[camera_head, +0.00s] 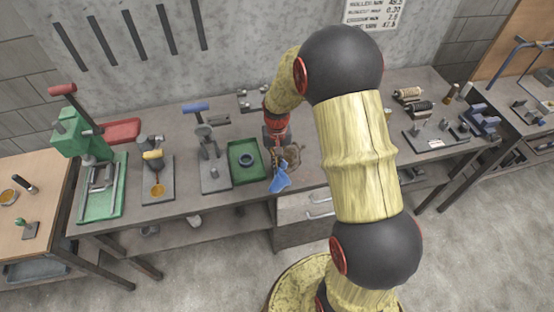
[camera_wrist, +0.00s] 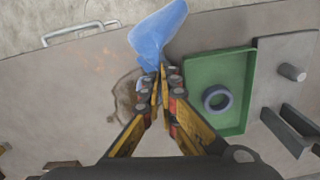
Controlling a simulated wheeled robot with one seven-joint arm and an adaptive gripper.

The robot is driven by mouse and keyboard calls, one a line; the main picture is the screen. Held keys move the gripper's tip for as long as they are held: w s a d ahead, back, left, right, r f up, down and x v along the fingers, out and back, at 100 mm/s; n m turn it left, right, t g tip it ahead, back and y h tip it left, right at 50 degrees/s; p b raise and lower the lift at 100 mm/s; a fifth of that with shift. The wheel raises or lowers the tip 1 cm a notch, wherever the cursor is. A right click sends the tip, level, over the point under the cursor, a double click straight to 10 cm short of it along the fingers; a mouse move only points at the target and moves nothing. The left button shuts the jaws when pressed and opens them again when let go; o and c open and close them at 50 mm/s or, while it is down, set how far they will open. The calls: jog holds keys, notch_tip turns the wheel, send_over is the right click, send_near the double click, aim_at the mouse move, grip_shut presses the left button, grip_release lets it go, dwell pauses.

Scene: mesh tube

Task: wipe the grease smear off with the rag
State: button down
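The blue rag (camera_head: 280,181) hangs from my gripper (camera_head: 278,158) over the workbench. In the wrist view the rag (camera_wrist: 157,33) sticks out past the fingertips of my gripper (camera_wrist: 159,88), which are closed together on its near end. A brown grease smear (camera_wrist: 126,97) lies on the grey bench top just left of the fingers. In the head view the smear (camera_head: 293,154) shows beside my gripper and is partly hidden by it. I cannot tell whether the rag touches the bench.
A green tray (camera_wrist: 242,118) holding a dark ring (camera_wrist: 217,98) stands close to the right of my gripper. Tools on stands (camera_head: 213,165) and a green press (camera_head: 88,150) are further left. A drawer with a handle (camera_wrist: 82,33) is at the bench's front edge.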

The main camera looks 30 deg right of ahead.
notch_tip(320, 180, down, 6)
jog(key=b, duration=0.3)
jog(key=shift+r, duration=0.1)
jog(key=c, duration=2.4)
grip_release()
jog(key=o, duration=1.4)
jog(key=shift+d, duration=0.1)
grip_shut()
